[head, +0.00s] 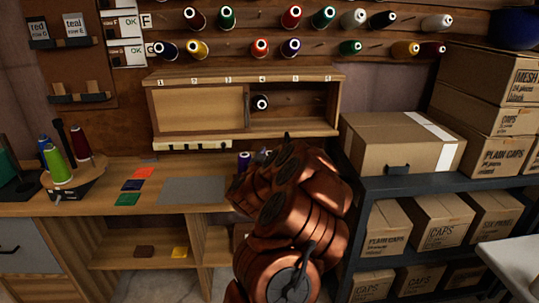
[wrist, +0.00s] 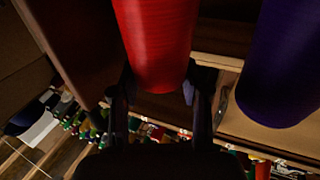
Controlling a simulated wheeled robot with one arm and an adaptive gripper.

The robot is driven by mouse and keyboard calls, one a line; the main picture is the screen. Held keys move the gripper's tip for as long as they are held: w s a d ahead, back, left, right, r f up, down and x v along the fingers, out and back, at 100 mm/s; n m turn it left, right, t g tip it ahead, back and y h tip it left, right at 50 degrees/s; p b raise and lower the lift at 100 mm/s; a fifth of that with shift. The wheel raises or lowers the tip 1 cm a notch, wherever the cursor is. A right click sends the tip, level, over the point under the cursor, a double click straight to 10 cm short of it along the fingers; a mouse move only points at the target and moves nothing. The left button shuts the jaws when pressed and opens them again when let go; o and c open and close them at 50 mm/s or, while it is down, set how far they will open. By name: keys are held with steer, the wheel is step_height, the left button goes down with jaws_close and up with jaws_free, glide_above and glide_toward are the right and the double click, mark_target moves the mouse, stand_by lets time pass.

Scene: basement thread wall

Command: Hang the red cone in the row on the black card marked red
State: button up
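My gripper (wrist: 162,88) has one finger on each side of the red cone's narrow end. Whether both fingers press on it is unclear. In the head view my arm hides the red cone and my fingers; a purple cone (head: 243,160) shows just left of the arm.
A numbered wooden cabinet (head: 200,105) is above the bench (head: 190,165). Rows of wall cones (head: 291,17) are higher up. A stand with green and red cones (head: 75,185) is at the left. A cardboard box (head: 400,145) on the dark shelving is right of my arm. A grey mat (head: 192,190) lies clear.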

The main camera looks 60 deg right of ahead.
steer(key=o, duration=0.3)
steer(key=shift+a+r, duration=0.1)
steer(key=shift+r, duration=0.1)
steer(key=shift+b+v, duration=2.85)
steer(key=shift+v, duration=3.05)
